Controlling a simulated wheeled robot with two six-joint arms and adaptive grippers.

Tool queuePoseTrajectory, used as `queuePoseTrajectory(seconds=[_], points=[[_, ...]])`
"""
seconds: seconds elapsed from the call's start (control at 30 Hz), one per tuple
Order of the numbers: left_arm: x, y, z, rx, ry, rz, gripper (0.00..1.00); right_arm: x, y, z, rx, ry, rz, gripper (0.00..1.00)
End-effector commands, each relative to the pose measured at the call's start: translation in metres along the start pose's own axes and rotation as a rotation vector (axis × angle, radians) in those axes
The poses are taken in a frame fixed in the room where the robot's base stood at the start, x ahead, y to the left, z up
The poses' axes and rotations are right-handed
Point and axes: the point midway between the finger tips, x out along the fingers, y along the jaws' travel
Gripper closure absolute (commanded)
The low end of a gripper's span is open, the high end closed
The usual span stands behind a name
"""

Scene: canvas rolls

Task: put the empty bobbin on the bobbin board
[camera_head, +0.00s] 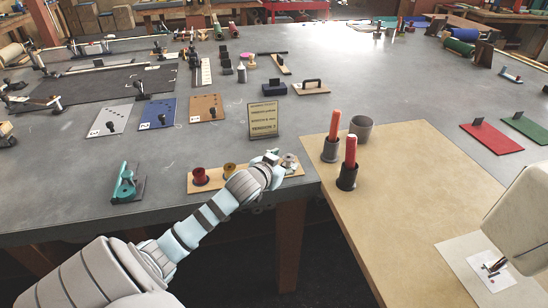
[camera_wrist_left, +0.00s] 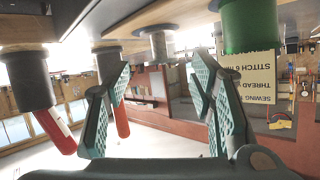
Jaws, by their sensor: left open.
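The bobbin board (camera_head: 213,185) lies at the table's front edge, with a red bobbin (camera_head: 200,176) and a yellow bobbin (camera_head: 229,170) on it. A pale grey, bare bobbin (camera_head: 290,162) stands upright at the board's right end; whether it is seated on a peg is hidden. In the left wrist view, which is upside down, this empty bobbin (camera_wrist_left: 157,46) shows beyond and between my spread fingers, apart from them. A green bobbin (camera_wrist_left: 250,30) shows beside it. My left gripper (camera_head: 276,157) is open and empty near the bare bobbin; it also shows in the wrist view (camera_wrist_left: 160,110).
Two dark cups with red sticks (camera_head: 347,177) (camera_head: 330,150) and a grey cup (camera_head: 361,128) stand to the right. A sign (camera_head: 263,119) stands behind the board. A teal tool (camera_head: 126,182) lies left. The tan mat (camera_head: 400,190) has free room.

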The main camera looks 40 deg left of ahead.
Motion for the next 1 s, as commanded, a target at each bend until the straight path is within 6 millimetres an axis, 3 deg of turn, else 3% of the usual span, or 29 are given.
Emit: queuePoseTrajectory(seconds=[0.2,0.4,1.0], points=[[-0.052,-0.001,-0.003,0.007,-0.001,0.001,0.50,-0.016,0.001,-0.002,0.000,0.000,0.000,0.60],[-0.087,-0.001,-0.002,0.003,-0.002,0.000,0.50,-0.025,0.002,-0.002,0.000,0.000,0.000,0.60],[-0.091,0.000,0.000,-0.001,-0.003,0.000,0.50,-0.024,0.001,-0.002,0.000,0.000,-0.001,0.60]])
